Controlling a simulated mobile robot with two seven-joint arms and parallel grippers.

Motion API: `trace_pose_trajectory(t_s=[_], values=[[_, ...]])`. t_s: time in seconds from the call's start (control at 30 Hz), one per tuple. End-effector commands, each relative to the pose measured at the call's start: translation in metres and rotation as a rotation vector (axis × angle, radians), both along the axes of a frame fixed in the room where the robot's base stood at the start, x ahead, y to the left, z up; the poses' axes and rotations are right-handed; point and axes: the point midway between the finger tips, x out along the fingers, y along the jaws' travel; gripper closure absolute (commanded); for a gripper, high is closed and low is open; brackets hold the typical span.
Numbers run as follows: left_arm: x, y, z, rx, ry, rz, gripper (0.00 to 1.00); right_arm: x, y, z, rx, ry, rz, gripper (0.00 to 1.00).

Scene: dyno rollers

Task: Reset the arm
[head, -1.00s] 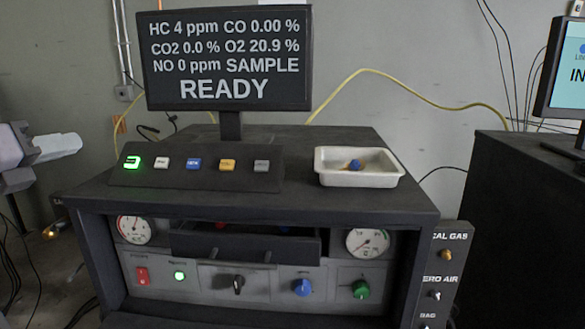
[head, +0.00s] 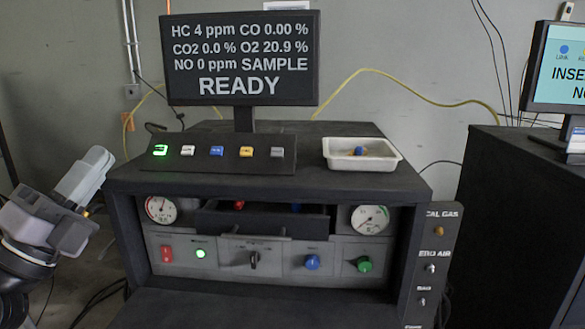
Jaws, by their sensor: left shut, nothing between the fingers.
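My left gripper (head: 91,168) is at the left edge of the head view, left of the dark analyzer cabinet (head: 260,186) and apart from it. Its fingers are together, point up and to the right, and hold nothing. My left arm comes in below it at the lower left. My right gripper is not in view.
The cabinet carries a monitor (head: 240,60) reading READY, a button panel (head: 215,163) with its left button lit green, and a white tray (head: 345,164) with small blue and orange items. An open drawer (head: 262,222) sits between two gauges. A second screen (head: 557,70) stands right.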

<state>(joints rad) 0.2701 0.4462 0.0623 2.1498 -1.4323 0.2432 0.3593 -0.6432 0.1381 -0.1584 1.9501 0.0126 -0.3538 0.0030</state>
Motion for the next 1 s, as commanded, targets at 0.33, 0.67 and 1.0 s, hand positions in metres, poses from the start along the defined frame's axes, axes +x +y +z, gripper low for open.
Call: trace_pose_trajectory(t_s=[0.33,0.67,1.0], values=[[-0.009,0.066,-0.108,-0.793,0.337,0.144,1.00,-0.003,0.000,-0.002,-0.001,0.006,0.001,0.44],[-0.072,0.065,-0.305,-1.323,1.022,0.491,1.00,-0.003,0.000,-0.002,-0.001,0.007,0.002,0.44],[-0.182,0.005,-0.409,-1.462,1.651,0.733,1.00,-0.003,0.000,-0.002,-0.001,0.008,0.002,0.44]])
